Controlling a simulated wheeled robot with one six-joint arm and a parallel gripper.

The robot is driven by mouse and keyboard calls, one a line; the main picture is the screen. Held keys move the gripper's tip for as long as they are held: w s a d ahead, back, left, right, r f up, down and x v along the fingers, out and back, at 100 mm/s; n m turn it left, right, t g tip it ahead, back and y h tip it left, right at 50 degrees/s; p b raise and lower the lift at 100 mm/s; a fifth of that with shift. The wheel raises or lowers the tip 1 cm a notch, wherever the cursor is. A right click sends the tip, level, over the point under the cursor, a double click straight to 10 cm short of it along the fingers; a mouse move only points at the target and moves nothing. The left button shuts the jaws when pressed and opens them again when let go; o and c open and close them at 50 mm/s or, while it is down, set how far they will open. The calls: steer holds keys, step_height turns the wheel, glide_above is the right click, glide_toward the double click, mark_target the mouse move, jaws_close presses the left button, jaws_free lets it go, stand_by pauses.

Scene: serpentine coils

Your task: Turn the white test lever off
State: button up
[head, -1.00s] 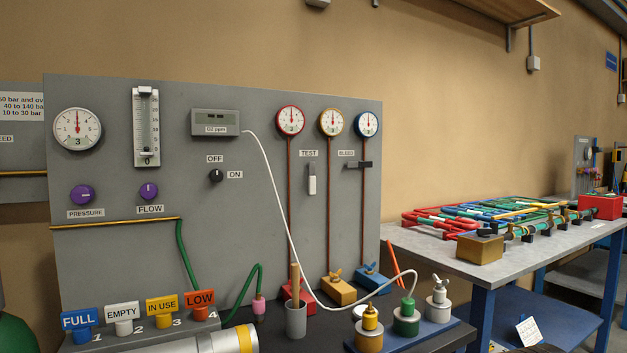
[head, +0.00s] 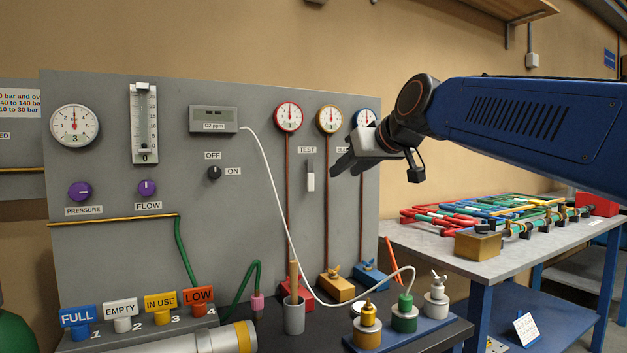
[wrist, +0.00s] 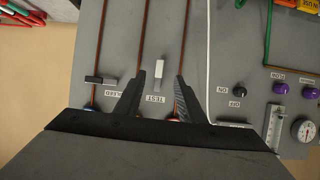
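The white test lever (head: 311,182) is on the grey panel below the TEST label (head: 307,149). It stands vertical, with its white end down. It also shows in the wrist view (wrist: 158,69), where the panel appears upside down. My gripper (head: 340,161) is to the right of the lever and a little above it in the head view, apparently in front of the panel. In the wrist view my gripper (wrist: 158,76) has its two dark fingers spread, with the lever in the gap between them. The gripper is open and empty; I see no contact with the lever.
The dark bleed lever (wrist: 100,80) lies horizontal beside the test lever; my gripper hides it in the head view. Thin red pipes (head: 326,220) run down the panel. A white hose (head: 272,190) hangs to the left. A table with coloured coils (head: 480,213) stands right.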

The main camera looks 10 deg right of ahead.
step_height(320, 180, up, 3)
steer(key=w, duration=0.2)
glide_toward(312, 180)
steer(key=shift+t, duration=0.3)
steer(key=x, duration=0.8)
steer(key=shift+w+a+f, duration=0.15)
steer(key=shift+f, duration=0.15)
jaws_close()
